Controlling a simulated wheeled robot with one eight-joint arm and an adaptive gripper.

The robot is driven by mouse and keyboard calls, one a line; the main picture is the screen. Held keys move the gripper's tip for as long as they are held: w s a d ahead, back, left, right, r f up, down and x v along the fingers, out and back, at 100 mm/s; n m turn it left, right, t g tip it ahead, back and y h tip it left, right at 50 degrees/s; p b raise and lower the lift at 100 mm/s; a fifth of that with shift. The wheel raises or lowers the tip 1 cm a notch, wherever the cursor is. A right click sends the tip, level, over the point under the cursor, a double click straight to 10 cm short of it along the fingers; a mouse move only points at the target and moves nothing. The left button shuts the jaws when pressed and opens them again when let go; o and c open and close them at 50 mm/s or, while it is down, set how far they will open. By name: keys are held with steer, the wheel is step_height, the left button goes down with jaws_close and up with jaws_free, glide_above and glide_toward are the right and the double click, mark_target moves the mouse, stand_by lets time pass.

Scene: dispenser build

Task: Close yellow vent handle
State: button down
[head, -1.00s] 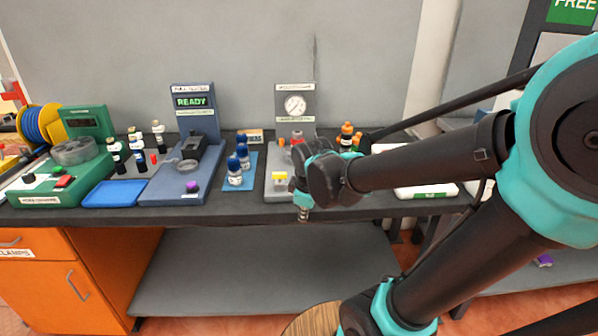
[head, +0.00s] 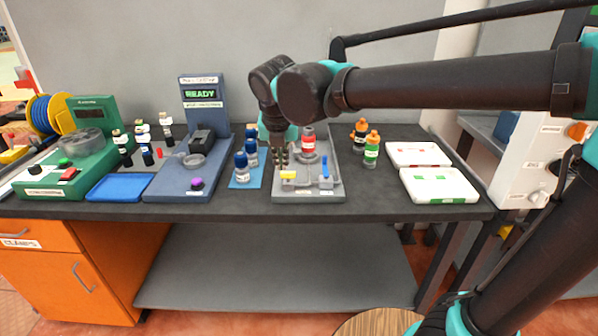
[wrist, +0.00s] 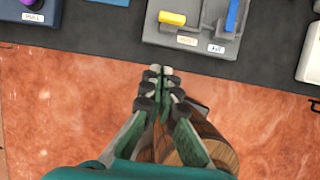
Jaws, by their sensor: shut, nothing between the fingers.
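The yellow vent handle (head: 288,175) is on the front left of a grey station (head: 307,195). In the wrist view the yellow handle (wrist: 172,18) lies crosswise near the top, beside a label. A blue handle (head: 325,172) stands to its right; in the wrist view this blue handle (wrist: 232,15) points away from the front edge. My gripper (head: 281,162) appears just behind and above the yellow handle in the head view. In the wrist view my gripper (wrist: 161,70) is shut and empty, its tips apart from the yellow handle in the picture. My arm hides the station's dial panel.
A red-capped bottle (head: 308,143) stands on the station behind the handles. Blue-capped bottles (head: 241,170) stand close on the left. Orange-capped bottles (head: 371,150) and white trays (head: 440,186) are on the right. The bench front strip is clear.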

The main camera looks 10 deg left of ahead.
mark_target(288, 175)
steer(key=shift+r, duration=0.15)
steer(key=w+f, duration=0.2)
steer(key=f, duration=0.1)
steer(key=w+a+f, duration=0.1)
steer(key=w+f, duration=0.2)
steer(key=w+a+f, duration=0.1)
steer(key=w+f, duration=0.1)
steer(key=f, duration=0.1)
steer(key=shift+w+f, duration=0.2)
steer(key=shift+w, duration=0.05)
